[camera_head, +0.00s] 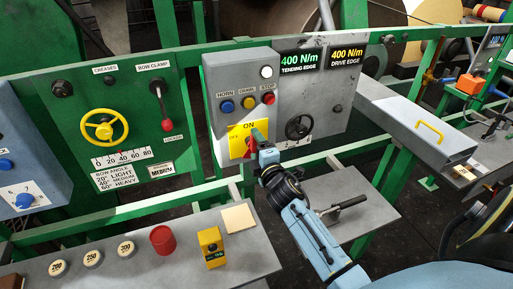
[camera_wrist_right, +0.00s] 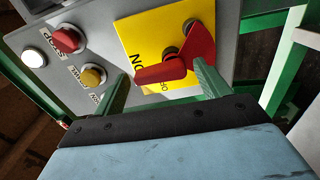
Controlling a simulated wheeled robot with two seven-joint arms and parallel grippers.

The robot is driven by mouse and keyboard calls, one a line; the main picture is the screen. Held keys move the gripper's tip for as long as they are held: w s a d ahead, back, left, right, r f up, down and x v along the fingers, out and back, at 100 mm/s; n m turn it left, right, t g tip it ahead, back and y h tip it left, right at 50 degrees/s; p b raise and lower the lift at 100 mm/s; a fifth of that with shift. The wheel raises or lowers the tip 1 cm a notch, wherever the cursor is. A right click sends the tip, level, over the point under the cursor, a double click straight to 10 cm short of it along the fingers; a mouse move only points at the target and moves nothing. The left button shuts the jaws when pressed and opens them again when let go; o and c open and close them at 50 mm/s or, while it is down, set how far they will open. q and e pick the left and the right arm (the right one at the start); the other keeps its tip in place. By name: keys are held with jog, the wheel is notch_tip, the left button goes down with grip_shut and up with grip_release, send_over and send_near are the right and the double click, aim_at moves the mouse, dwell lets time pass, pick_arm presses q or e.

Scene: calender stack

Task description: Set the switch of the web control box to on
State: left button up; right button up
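The web control box (camera_head: 221,77) is a grey panel on the green frame. Its yellow plate (camera_head: 236,132) carries the words ON and OFF and a red switch handle, which also shows in the right wrist view (camera_wrist_right: 163,73). In the head view my right gripper (camera_head: 259,137) is at the plate and covers most of the handle. In the right wrist view its green fingers (camera_wrist_right: 163,78) stand apart, one on each side of the red handle; a gap shows at the left finger, and contact at the right finger is unclear. My left gripper is not in view.
Horn, crawl and stop buttons (camera_head: 249,102) sit just above the plate, and a black knob (camera_head: 299,127) is to its right. A green panel with a yellow handwheel (camera_head: 104,127) stands left. A grey shelf (camera_head: 110,255) below holds several small items.

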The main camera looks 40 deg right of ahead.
jog(key=shift+o, duration=0.2)
jog(key=b+v, duration=0.1)
jog(key=v, duration=1.2)
jog(key=shift+s, duration=0.2)
